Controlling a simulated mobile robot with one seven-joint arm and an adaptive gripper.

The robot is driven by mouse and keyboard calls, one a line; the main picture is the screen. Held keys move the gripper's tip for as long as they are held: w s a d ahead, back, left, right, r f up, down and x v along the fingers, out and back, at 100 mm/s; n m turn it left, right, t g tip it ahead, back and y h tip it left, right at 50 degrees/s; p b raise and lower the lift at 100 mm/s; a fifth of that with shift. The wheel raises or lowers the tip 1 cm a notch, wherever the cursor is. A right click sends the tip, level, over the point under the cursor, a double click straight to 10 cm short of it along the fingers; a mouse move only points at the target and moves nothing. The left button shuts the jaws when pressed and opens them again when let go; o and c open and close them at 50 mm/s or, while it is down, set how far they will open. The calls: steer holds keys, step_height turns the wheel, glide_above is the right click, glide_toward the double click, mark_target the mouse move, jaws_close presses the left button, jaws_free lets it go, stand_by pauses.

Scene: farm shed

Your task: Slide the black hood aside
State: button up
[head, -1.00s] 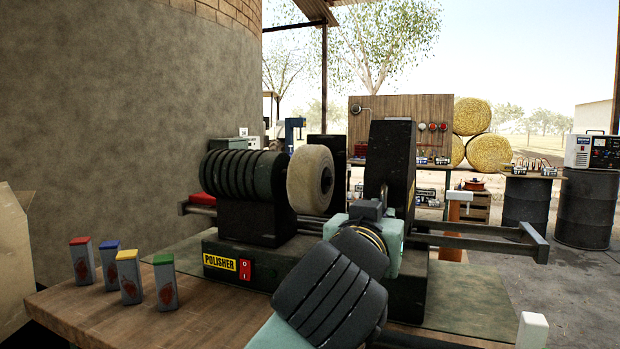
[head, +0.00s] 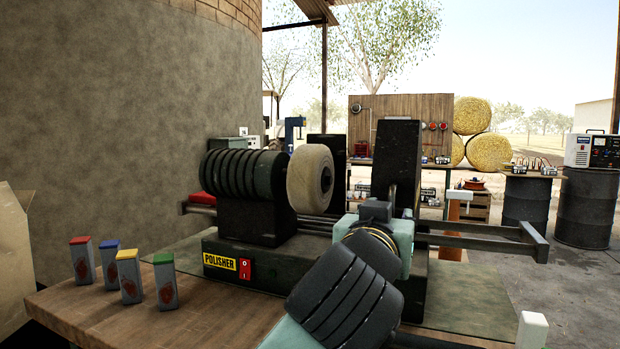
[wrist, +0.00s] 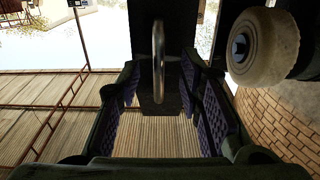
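The black hood (head: 399,150) stands upright on the polisher's rails, to the right of the pale polishing wheel (head: 311,179) and clear of it. In the wrist view its dark face (wrist: 165,103) carries an upright metal handle (wrist: 158,62). My gripper (wrist: 165,100) is open, with a padded finger on each side of the handle and a visible gap to both.
The polisher, with a red switch (head: 245,269), sits on a wooden bench (head: 200,318). Several small tins with coloured lids (head: 130,277) stand at the front left. The rails (head: 480,239) run on to the right, with free length before the end bar (head: 535,242).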

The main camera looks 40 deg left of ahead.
steer(key=p+v, duration=0.1)
steer(key=v, duration=0.8)
stand_by(0.5)
stand_by(0.4)
